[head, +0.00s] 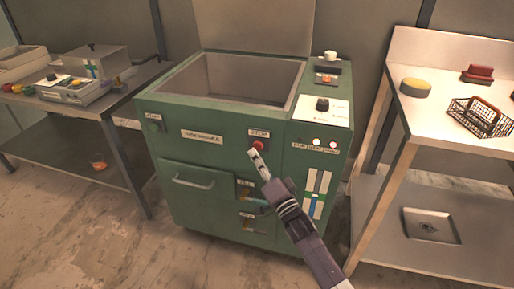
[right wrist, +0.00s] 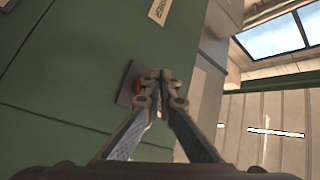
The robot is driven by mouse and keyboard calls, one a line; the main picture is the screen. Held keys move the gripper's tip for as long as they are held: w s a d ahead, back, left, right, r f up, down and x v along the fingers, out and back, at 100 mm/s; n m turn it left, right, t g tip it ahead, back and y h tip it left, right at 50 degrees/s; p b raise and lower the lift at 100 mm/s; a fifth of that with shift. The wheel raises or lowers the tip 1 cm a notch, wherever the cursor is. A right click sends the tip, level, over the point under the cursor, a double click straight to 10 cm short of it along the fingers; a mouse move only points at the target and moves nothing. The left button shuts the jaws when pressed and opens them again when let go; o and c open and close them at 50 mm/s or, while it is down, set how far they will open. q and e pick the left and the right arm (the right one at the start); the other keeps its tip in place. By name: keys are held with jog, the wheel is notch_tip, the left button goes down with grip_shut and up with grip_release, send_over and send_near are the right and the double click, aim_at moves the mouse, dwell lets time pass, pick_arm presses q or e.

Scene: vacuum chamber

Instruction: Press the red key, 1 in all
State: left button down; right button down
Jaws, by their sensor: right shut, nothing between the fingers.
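The red key (head: 257,145) is on the front face of the green machine, on a small plate below a label that appears to read "STOP". My right gripper (head: 254,154) is shut, with its fingertips at or just in front of the key's lower edge. In the right wrist view the closed fingertips (right wrist: 161,75) cover most of the key, and a bit of its red (right wrist: 138,84) shows beside them on the grey plate. I cannot tell whether the fingertips touch the key or whether it is pushed in. My left gripper is not in view.
The green machine (head: 220,150) has an open lid, a drawer handle (head: 193,181), a black knob (head: 322,104) and slider switches (head: 317,190). A metal table (head: 110,105) with small items stands left. A bench (head: 465,120) with a wire basket (head: 482,117) stands right.

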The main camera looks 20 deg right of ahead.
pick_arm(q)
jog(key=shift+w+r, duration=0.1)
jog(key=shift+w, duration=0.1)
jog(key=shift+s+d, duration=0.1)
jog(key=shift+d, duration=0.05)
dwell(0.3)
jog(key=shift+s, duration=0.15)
pick_arm(e)
jog(key=shift+w+d, duration=0.25)
jog(key=shift+w, duration=0.1)
